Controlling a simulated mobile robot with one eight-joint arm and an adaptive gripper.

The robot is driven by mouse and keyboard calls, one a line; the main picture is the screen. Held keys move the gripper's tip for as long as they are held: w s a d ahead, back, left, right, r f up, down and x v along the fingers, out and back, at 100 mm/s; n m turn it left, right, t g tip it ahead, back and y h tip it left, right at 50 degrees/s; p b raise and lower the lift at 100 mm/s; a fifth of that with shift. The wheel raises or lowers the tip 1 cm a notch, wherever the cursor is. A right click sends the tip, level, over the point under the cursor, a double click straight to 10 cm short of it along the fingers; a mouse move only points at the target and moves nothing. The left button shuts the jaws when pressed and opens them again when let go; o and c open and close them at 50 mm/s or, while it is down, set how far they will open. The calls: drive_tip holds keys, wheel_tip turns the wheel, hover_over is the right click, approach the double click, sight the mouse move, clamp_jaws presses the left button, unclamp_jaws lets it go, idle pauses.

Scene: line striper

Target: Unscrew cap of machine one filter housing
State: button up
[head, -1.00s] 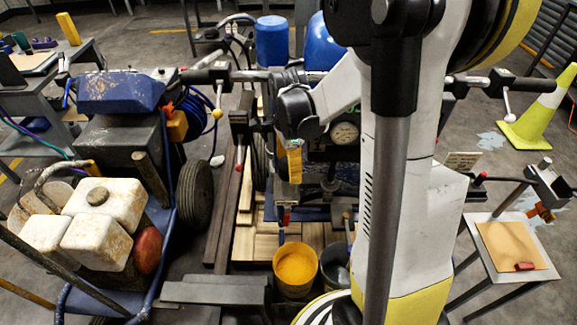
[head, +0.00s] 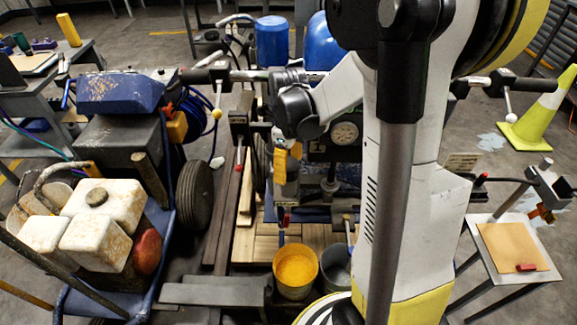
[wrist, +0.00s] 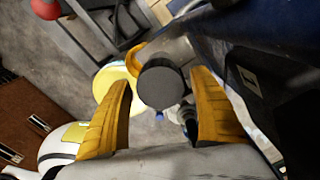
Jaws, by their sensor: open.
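My gripper (head: 288,152) is open, its yellow fingers pointing down in front of the machine at the centre of the head view. In the wrist view, my gripper (wrist: 159,78) has a dark round cap (wrist: 161,86) between its two spread fingers. A gap shows on each side of the cap, and I see no contact. The cap looks like the filter housing's top, but I cannot confirm this. In the head view, a grey cylinder (head: 286,185) is partly visible just below the fingers; its top is hidden by them.
A bucket of yellow paint (head: 295,268) and a grey bucket (head: 336,266) stand below the machine. A pressure gauge (head: 344,133) is close right of my gripper. A second blue cart with white jugs (head: 105,205) stands left. A small table (head: 512,247) is at the right.

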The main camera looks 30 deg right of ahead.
drive_tip(key=shift+c, duration=0.2)
drive_tip(key=c, duration=1.2)
drive_tip(key=n, duration=0.4)
drive_tip(key=shift+n, duration=0.3)
drive_tip(key=n, duration=0.4)
drive_tip(key=shift+n, duration=0.3)
